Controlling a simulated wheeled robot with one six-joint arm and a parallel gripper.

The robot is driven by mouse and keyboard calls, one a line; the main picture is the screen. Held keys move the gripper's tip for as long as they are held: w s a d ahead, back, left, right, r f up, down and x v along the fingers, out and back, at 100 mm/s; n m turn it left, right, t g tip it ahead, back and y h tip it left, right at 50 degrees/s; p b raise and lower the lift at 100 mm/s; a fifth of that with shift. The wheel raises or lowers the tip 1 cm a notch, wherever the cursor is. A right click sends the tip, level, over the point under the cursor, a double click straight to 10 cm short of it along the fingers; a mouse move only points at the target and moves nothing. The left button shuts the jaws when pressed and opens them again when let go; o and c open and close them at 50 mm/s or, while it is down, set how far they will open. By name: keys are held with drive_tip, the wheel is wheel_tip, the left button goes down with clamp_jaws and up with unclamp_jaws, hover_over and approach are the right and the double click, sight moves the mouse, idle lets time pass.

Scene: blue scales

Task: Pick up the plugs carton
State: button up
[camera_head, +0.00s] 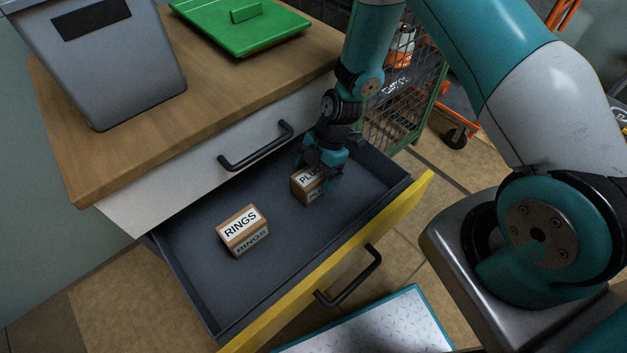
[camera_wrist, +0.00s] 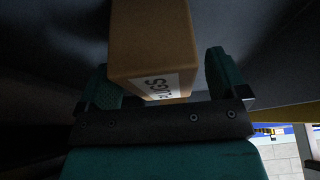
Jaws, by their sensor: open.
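The plugs carton (camera_head: 304,190) is a small brown box with a white label, standing in the open drawer right of its middle. My gripper (camera_head: 318,180) is down in the drawer at the carton and covers its right part in the head view. In the wrist view, the carton (camera_wrist: 153,45) sits between the two teal fingers of my open gripper (camera_wrist: 165,82), its label partly showing. There looks to be a gap between the carton and the right finger; contact on the left cannot be told.
The rings carton (camera_head: 243,231) stands in the same drawer (camera_head: 195,290), to the left. The drawer's yellow front (camera_head: 330,265) and dark walls surround both cartons. A grey bin (camera_head: 120,85) and a green lid (camera_head: 225,30) are on the wooden top.

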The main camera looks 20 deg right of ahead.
drive_tip(key=shift+s+a+f, duration=0.1)
drive_tip(key=shift+a+f, duration=0.1)
drive_tip(key=shift+f, duration=0.2)
drive_tip(key=shift+c, duration=0.4)
drive_tip(key=c, duration=1.1)
drive_tip(key=shift+r, duration=0.1)
